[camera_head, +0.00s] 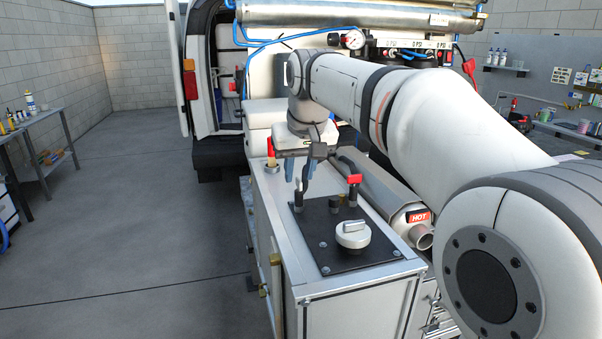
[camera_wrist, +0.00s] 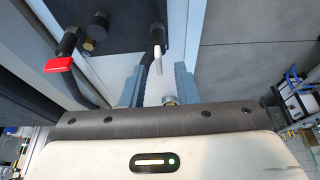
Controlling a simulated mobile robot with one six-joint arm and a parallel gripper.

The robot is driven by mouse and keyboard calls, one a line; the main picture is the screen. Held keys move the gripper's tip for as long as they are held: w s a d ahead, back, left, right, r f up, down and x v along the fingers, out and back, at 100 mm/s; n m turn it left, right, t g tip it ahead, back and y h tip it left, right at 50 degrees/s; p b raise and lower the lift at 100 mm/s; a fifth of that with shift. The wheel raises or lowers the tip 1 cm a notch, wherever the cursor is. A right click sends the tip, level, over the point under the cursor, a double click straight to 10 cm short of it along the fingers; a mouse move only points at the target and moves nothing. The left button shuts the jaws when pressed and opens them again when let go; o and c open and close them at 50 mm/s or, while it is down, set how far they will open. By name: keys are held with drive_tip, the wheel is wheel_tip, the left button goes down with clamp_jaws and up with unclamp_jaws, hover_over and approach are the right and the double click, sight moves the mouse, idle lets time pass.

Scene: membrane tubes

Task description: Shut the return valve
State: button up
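A black valve fitting (camera_head: 298,202) stands at the left edge of the black panel (camera_head: 335,262). In the wrist view this fitting (camera_wrist: 157,36) carries a pale lever (camera_wrist: 157,62), which shows between my finger tips. A second valve with a red handle (camera_head: 354,179) stands to its right; that red handle (camera_wrist: 59,65) is at the left of the wrist view. No label tells which is the return valve. My gripper (camera_head: 297,176) hangs just above and behind the first fitting. Its blue-grey fingers (camera_wrist: 158,84) are apart, with no clear contact on the lever.
A silver round knob (camera_head: 352,236) is at the panel's near part, and a short black stub (camera_wrist: 95,28) lies between the valves. A red-topped fitting (camera_head: 271,152) is at the cabinet's left edge. A pipe marked HOT (camera_head: 418,218) runs along the right. Floor at left is free.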

drive_tip(key=shift+w+f, duration=0.2)
drive_tip(key=shift+f, duration=0.5)
drive_tip(key=shift+c, duration=0.6)
clamp_jaws()
